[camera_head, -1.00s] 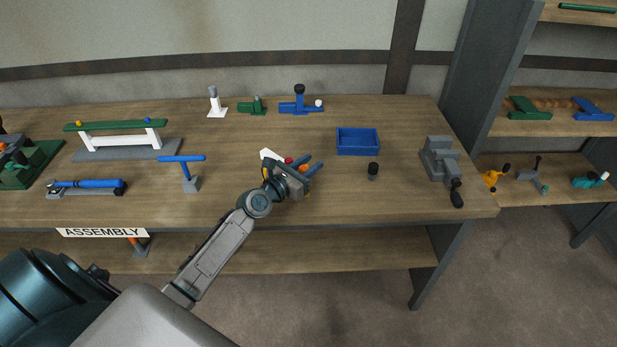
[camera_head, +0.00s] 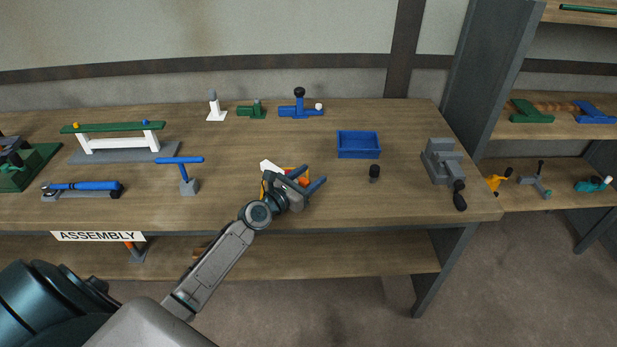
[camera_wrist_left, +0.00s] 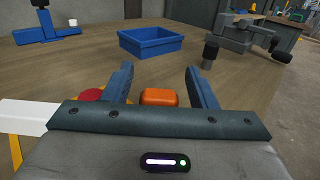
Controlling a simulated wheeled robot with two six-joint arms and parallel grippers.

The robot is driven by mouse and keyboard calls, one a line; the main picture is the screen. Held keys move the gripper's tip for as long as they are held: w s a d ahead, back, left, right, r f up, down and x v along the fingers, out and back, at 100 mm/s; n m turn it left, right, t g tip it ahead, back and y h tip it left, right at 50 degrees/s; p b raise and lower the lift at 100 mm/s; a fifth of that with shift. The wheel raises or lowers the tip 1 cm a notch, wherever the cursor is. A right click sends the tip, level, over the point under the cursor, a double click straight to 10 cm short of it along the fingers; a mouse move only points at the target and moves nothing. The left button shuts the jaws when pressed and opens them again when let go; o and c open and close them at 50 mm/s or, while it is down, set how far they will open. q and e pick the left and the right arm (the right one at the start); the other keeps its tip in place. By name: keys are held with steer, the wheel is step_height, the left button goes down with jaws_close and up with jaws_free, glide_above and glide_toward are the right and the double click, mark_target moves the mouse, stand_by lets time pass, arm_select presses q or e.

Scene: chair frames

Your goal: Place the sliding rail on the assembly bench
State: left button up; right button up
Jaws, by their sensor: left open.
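My left gripper (camera_head: 314,178) is open over the middle of the wooden bench (camera_head: 400,200), its two blue fingers spread. In the left wrist view an orange block (camera_wrist_left: 158,97) lies between the finger bases, partly hidden by the gripper. A white bar (camera_wrist_left: 22,117), a red round part (camera_wrist_left: 92,95) and a yellow part (camera_wrist_left: 16,152) show at its left. The white bar also shows beside the gripper in the head view (camera_head: 270,167). These may belong to one piece; whether it is the sliding rail I cannot tell. My right gripper is not in view.
A blue tray (camera_head: 358,157) and a small black knob (camera_head: 374,173) stand right of the gripper. A grey vise (camera_head: 443,165) is near the right edge. The ASSEMBLY sign (camera_head: 98,236) is on the left front edge. Free bench lies left of the gripper.

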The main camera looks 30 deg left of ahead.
arm_select(q)
steer(key=shift+r, duration=0.15)
steer(key=b+v, duration=0.1)
steer(key=v, duration=1.1)
stand_by(0.7)
